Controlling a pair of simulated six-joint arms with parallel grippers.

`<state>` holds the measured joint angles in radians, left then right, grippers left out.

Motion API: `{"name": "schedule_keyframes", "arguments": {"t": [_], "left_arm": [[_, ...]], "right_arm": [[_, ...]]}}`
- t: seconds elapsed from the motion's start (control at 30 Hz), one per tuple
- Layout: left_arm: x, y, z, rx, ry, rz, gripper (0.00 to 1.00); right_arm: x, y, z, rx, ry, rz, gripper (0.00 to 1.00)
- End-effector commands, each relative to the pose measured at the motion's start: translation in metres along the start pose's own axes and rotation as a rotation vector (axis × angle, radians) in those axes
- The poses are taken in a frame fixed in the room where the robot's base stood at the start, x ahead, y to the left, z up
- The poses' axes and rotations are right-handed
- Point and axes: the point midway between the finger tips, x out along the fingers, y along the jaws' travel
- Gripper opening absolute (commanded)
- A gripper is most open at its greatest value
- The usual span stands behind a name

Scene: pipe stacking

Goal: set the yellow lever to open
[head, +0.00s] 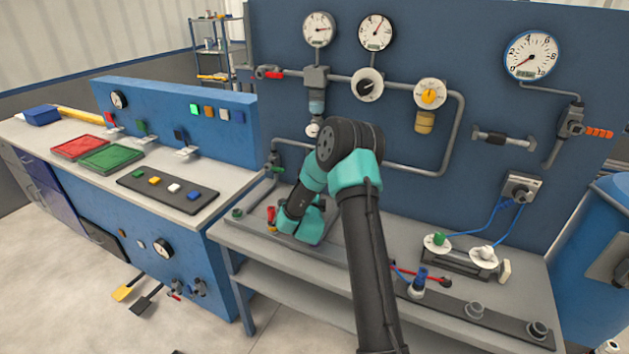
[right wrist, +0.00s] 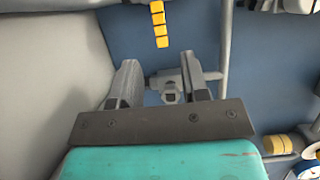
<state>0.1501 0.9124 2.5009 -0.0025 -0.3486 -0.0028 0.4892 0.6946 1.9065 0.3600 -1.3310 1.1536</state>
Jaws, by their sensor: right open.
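The yellow lever (right wrist: 159,23) shows at the top of the right wrist view as a segmented yellow handle. It lies beyond my right fingertips. A grey valve body (right wrist: 172,95) on a pipe shows between the two fingers; I cannot tell for sure how the lever joins it. My right gripper (right wrist: 162,62) is open, with no visible grip on anything. In the head view my right arm reaches over the bench, and I cannot pick out the yellow lever there. My left gripper is not in view.
A blue panel (head: 470,40) carries gauges, pipes, a red-handled valve (head: 268,73) and an orange-handled valve (head: 598,132). The grey bench (head: 400,232) below holds a two-dial fixture (head: 460,258) and a dark rail with pegs (head: 500,322). A blue console (head: 180,105) stands at the left.

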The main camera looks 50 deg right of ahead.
Motion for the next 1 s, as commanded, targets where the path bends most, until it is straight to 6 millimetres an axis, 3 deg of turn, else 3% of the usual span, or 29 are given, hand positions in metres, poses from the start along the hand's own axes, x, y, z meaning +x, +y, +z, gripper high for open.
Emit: {"name": "schedule_keyframes", "arguments": {"t": [0.5,0.7,1.0], "left_arm": [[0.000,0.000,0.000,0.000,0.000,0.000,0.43],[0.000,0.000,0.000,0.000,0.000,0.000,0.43],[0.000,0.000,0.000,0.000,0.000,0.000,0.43]], "right_arm": [[0.080,0.000,0.000,0.001,0.001,-0.001,0.41],[0.092,0.000,-0.001,0.001,0.000,0.000,0.41],[0.092,0.000,0.000,0.000,0.000,-0.001,0.40]]}}
